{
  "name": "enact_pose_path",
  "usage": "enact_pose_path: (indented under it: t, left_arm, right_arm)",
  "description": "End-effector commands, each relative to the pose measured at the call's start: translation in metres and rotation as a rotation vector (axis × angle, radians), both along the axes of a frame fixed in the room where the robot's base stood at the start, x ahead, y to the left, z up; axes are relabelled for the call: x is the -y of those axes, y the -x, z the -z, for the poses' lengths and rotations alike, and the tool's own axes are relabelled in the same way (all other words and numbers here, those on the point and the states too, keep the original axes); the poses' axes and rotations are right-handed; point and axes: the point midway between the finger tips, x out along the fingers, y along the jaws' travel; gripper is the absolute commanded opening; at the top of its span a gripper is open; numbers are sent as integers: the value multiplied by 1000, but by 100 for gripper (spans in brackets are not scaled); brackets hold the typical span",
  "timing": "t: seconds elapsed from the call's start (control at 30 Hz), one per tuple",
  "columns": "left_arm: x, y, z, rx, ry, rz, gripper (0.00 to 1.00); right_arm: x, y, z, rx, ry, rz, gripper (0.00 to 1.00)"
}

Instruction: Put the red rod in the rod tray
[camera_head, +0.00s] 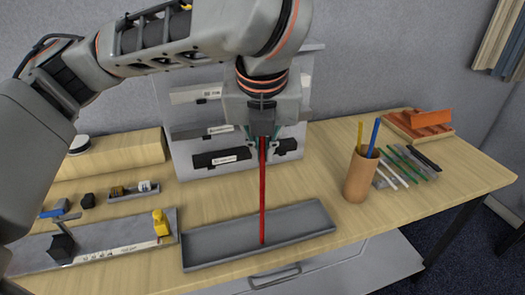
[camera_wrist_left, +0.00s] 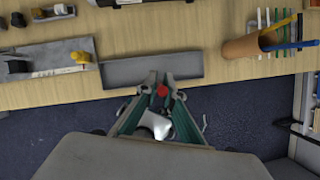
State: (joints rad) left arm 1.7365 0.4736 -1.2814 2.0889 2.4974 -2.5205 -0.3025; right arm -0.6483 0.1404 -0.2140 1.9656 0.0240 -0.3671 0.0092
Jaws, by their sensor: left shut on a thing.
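My left gripper (camera_head: 262,136) is shut on the upper end of the red rod (camera_head: 262,195), which hangs upright below it. The rod's lower end appears in front of the middle of the long grey rod tray (camera_head: 215,243) in the head view; whether it touches the tray I cannot tell. In the left wrist view the gripper (camera_wrist_left: 162,82) shows the rod end-on as a red dot (camera_wrist_left: 162,91), just by the near edge of the tray (camera_wrist_left: 135,72). The tray looks empty. My right gripper is not in view.
A brown cup (camera_head: 361,177) with a yellow and a blue rod stands right of the tray, beside several loose rods (camera_head: 405,165). A grey board (camera_head: 100,250) with a yellow piece (camera_head: 160,222) lies left. A white panel rack (camera_head: 185,160) stands behind. An orange holder (camera_head: 425,122) is far right.

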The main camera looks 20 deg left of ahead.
Motion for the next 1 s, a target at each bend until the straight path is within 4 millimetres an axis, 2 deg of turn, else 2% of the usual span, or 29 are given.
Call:
enact_pose_path:
  t: [0.43, 0.47, 0.5, 0.87, 1.0]
  left_arm:
    - [0, 0, 6, 1, 0, 0, 0]
    - [0, 0, 6, 1, 1, 0, 15]
    - [0, 0, 6, 2, 0, 0, 24]
    - [0, 0, 5, 2, 0, 0, 24]
    - [1, 2, -4, 4, 1, 1, 24]
  right_arm:
    - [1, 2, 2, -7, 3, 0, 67]
    - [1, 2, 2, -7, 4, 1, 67]
    - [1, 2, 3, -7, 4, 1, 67]
    - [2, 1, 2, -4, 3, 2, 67]
    - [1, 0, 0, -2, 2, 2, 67]
